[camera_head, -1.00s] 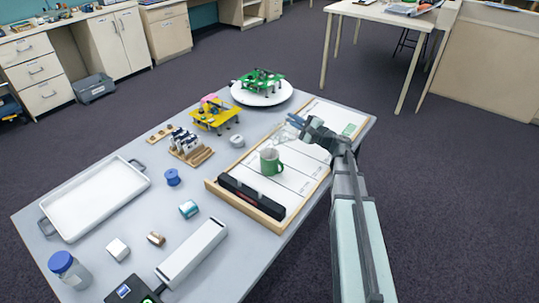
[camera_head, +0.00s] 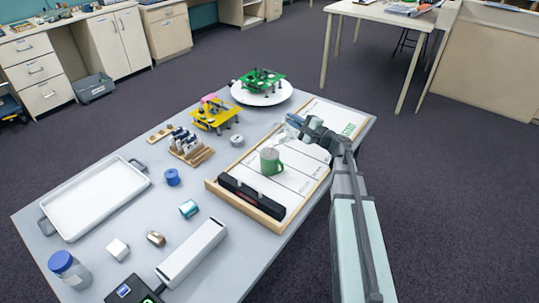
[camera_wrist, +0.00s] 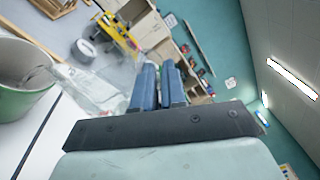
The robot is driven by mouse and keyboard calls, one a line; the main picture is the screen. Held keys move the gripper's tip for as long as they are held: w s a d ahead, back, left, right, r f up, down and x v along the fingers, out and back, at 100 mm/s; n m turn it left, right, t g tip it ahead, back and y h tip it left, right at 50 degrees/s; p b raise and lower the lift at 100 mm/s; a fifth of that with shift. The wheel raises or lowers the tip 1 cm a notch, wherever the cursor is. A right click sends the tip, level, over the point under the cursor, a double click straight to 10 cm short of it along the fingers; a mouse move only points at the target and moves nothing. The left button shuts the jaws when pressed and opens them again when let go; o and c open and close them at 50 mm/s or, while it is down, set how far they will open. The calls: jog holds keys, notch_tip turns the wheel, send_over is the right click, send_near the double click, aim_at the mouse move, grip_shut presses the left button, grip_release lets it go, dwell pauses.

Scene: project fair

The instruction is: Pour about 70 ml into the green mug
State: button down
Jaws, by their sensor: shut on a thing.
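The green mug (camera_head: 271,161) stands upright on a white board in a wooden-framed tray (camera_head: 305,182). It also shows at the left edge of the wrist view (camera_wrist: 22,88), its mouth partly visible. My gripper (camera_head: 297,121) is shut on a clear vessel (camera_wrist: 92,86), just behind and right of the mug in the head view. In the wrist view the blue fingers (camera_wrist: 157,88) are close together, and the vessel looks tilted, its clear end reaching over the mug's rim. I cannot make out a liquid stream or the mug's level.
A black bar (camera_head: 250,197) lies at the tray's near end. A grey round item (camera_head: 236,141), a yellow model (camera_head: 213,115) and a rack (camera_head: 191,149) stand to the left. A green model (camera_head: 261,82) sits on a white turntable behind. A white tray (camera_head: 97,203) is far left.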

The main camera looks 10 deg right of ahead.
jog(key=shift+s+a+r+n, duration=0.25)
jog(key=shift+a+r+n, duration=0.05)
jog(key=shift+n, duration=0.2)
dwell(0.6)
jog(key=shift+w+d+f+m, duration=0.4)
jog(key=shift+m, duration=0.2)
jog(key=shift+w+d+m, duration=0.35)
jog(key=shift+d+m, duration=0.1)
jog(key=shift+m, duration=0.45)
jog(key=shift+w+d+f+m, duration=0.1)
jog(key=shift+d+m, duration=0.05)
jog(key=shift+m, duration=0.25)
jog(key=shift+w+d+f+m+h, duration=0.1)
jog(key=shift+w+d+f+m, duration=0.15)
jog(key=shift+f+m, duration=0.25)
jog(key=shift+w+d+f+m+h, duration=0.1)
jog(key=shift+w+d+f+m, duration=0.15)
jog(key=shift+f+m, duration=0.25)
jog(key=shift+w+d+f+m+h, duration=0.15)
jog(key=shift+d+f+m, duration=0.15)
jog(key=shift+m, duration=0.3)
jog(key=shift+f, duration=0.15)
